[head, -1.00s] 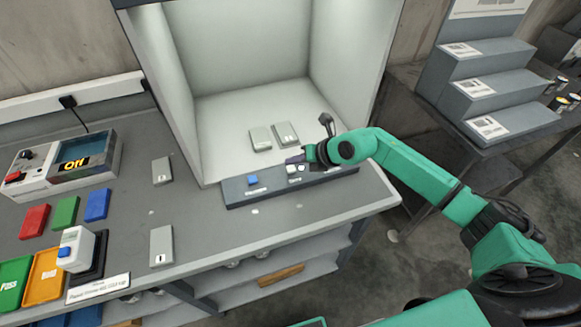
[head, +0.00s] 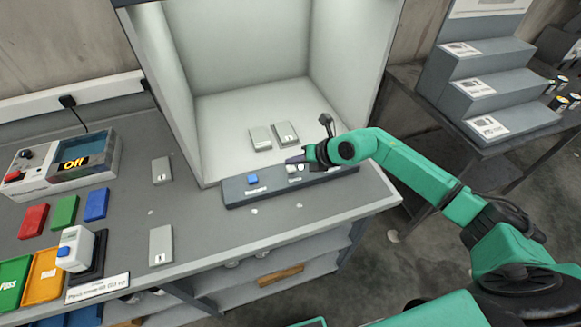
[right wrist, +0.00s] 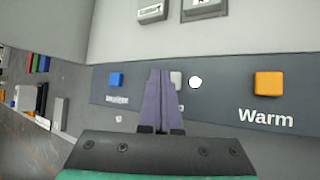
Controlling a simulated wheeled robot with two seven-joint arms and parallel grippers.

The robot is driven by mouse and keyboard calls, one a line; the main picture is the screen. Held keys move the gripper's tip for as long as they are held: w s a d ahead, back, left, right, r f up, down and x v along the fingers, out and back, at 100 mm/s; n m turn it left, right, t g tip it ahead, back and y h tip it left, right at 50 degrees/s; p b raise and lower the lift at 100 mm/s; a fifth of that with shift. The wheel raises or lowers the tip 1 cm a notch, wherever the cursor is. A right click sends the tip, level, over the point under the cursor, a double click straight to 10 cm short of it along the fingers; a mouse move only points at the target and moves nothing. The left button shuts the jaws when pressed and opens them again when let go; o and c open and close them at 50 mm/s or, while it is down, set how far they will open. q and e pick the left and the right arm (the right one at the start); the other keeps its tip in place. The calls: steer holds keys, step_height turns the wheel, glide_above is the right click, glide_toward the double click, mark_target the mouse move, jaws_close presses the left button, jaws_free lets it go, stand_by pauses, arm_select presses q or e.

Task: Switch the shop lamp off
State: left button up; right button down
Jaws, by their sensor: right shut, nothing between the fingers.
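The control strip (head: 230,192) runs along the front of a light booth (head: 250,105). In the right wrist view it carries a blue button (right wrist: 116,80), a pale grey-white button (right wrist: 177,80) and an orange button (right wrist: 269,85) labelled "Warm". A bright white round spot (right wrist: 195,82) sits just right of the pale button. My right gripper (head: 290,160) has its purple fingers closed together and empty over the strip. In the wrist view its fingertips (right wrist: 160,72) overlap the left side of the pale button. I cannot tell whether they touch it. My left gripper is out of view.
Two grey sample panels (head: 261,138) lie on the booth floor behind the strip. Other grey panels (head: 161,245) lie on the bench at left. An instrument reading "Off" (head: 75,164) and coloured plates stand farther left. A stepped rack (head: 480,90) stands at right.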

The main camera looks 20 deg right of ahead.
mark_target(294, 170)
steer(key=shift+f, duration=0.3)
steer(key=shift+f+b, duration=0.45)
stand_by(0.4)
steer(key=shift+r, duration=0.1)
steer(key=shift+r+p, duration=0.8)
steer(key=shift+r, duration=0.05)
step_height(294, 170, up, 6)
steer(key=p, duration=0.4)
steer(key=shift+p, duration=0.4)
